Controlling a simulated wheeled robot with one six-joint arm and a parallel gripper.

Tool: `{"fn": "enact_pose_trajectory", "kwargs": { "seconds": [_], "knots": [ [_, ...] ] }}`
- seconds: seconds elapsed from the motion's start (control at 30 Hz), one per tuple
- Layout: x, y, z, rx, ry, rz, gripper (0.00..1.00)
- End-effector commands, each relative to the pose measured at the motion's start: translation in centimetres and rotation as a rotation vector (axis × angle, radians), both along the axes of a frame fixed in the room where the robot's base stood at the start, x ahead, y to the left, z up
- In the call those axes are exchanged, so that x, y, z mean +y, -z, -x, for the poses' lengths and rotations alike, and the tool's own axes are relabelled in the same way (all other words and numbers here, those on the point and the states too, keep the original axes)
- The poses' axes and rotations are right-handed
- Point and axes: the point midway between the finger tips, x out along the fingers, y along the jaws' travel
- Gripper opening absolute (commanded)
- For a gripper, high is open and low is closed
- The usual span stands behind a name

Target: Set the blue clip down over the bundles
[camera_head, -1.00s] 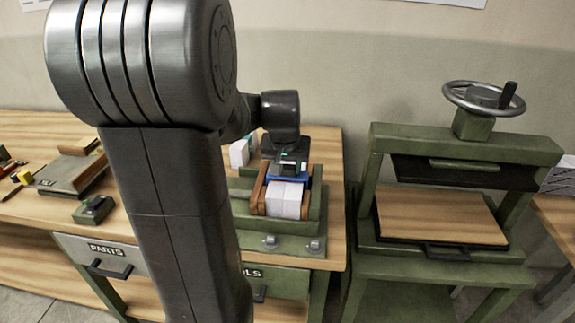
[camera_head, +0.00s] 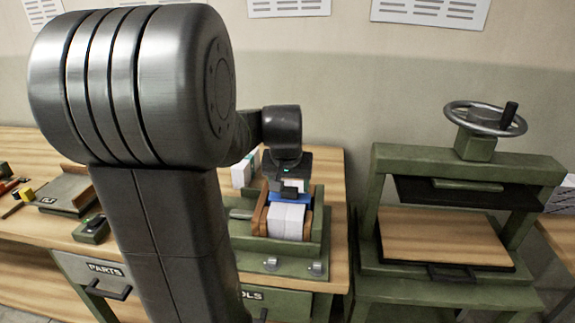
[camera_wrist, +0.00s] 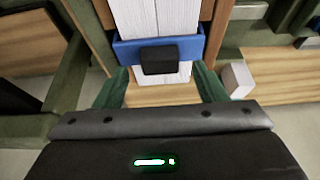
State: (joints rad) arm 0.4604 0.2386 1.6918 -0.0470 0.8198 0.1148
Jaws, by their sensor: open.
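The blue clip (camera_wrist: 190,46), with a black block (camera_wrist: 160,60) at its middle, lies across the white paper bundles (camera_wrist: 150,18) in the wrist view. It spans their width between wooden side walls. In the head view the clip (camera_head: 290,196) shows as a thin blue band over the bundles (camera_head: 286,221). My gripper (camera_wrist: 160,88) is open, its green fingers spread near the two ends of the clip. No grip on the clip shows. Whether the clip is fully seated cannot be told. In the head view my gripper (camera_head: 290,170) is right behind the clip.
The bundles stand in a wooden cradle (camera_head: 259,214) on a green fixture (camera_head: 275,247) on the workbench. A press with a handwheel (camera_head: 485,117) stands to the right. More white paper (camera_head: 241,170) is behind left. A small green box (camera_head: 91,229) lies left of my arm.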

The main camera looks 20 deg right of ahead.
Motion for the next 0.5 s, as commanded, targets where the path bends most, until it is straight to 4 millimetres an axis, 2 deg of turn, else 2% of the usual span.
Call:
{"fn": "enact_pose_trajectory", "kwargs": {
  "seconds": [0.3,0.5],
  "knots": [
    [1.4,-6.8,2.3,-0.006,0.0,0.002,0.65],
    [2.1,-9.7,3.4,-0.003,0.0,0.002,0.65]
  ]
}}
